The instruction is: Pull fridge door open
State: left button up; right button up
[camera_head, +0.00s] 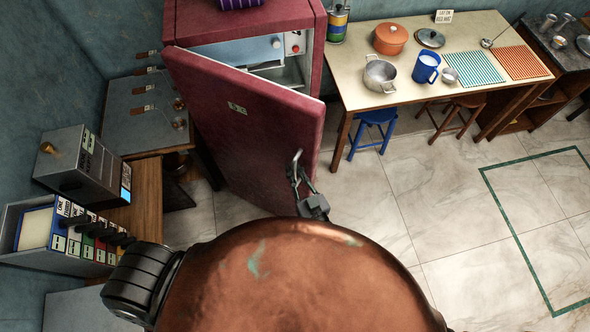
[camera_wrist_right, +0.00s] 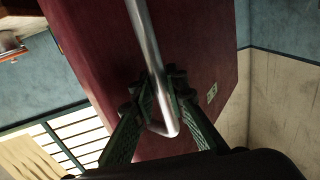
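The dark red fridge (camera_head: 245,20) stands at the top left of the head view. Its door (camera_head: 245,120) is partly open, swung out toward me, and a strip of the pale interior (camera_head: 285,75) shows above its top edge. The metal bar handle (camera_head: 295,168) is on the door's right side; it also shows in the right wrist view (camera_wrist_right: 148,40). My right gripper (camera_head: 308,196) is at the handle. In the wrist view its fingers (camera_wrist_right: 157,95) close on the bar from both sides near its bent end. My left gripper is not seen.
A table (camera_head: 350,85) with an orange pot (camera_head: 390,39), a metal pot (camera_head: 380,74) and a blue mug (camera_head: 426,68) stands right of the fridge. A blue stool (camera_head: 374,117) is under its near edge. Tiled floor (camera_head: 420,190) is clear to the right. Side tables (camera_head: 140,125) stand left.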

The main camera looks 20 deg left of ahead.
jog(key=o, duration=0.4)
jog(key=v, duration=1.2)
